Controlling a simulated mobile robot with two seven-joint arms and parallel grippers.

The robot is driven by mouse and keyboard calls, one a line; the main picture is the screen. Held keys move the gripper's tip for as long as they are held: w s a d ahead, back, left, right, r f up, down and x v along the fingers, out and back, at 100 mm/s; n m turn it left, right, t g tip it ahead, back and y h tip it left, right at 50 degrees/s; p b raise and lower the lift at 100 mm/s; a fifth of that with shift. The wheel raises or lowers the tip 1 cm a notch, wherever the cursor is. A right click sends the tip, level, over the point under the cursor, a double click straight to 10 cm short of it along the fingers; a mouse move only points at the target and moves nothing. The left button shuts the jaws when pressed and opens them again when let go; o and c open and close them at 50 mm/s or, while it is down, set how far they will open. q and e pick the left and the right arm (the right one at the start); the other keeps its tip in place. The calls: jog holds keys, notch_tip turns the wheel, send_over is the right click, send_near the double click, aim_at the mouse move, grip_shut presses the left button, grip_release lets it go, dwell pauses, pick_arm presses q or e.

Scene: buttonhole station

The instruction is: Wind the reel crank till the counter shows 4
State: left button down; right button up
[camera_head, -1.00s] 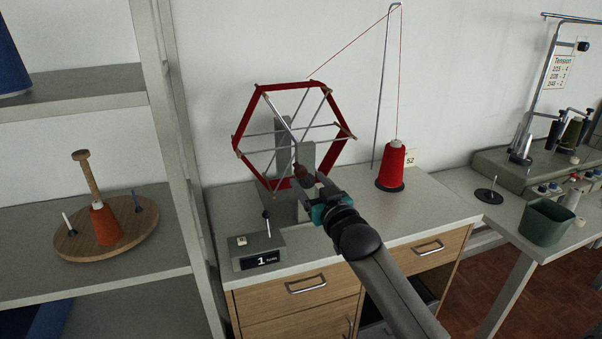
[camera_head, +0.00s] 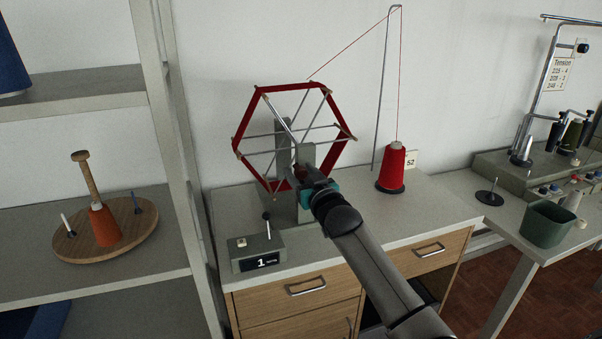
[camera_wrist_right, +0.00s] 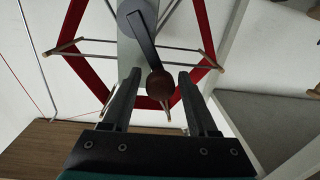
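The reel (camera_head: 341,107) is a red hexagonal frame with metal spokes on a grey stand, on the cabinet top. Its crank is a dark arm (camera_wrist_right: 143,40) ending in a brown round knob (camera_wrist_right: 160,84). My right gripper (camera_head: 306,178) is at the crank in the head view. In the wrist view its two fingers (camera_wrist_right: 160,90) stand apart, one on each side of the knob, with narrow gaps showing. The counter (camera_head: 258,250) is a grey box in front of the reel; its display shows 1. My left gripper is not in view.
A red thread cone (camera_head: 391,168) stands right of the reel, its thread running over a tall wire guide to the reel. A green bin (camera_head: 548,224) and a machine occupy the right table. A shelf with an orange cone (camera_head: 105,225) is at left.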

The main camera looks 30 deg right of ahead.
grip_shut()
dwell(1.1)
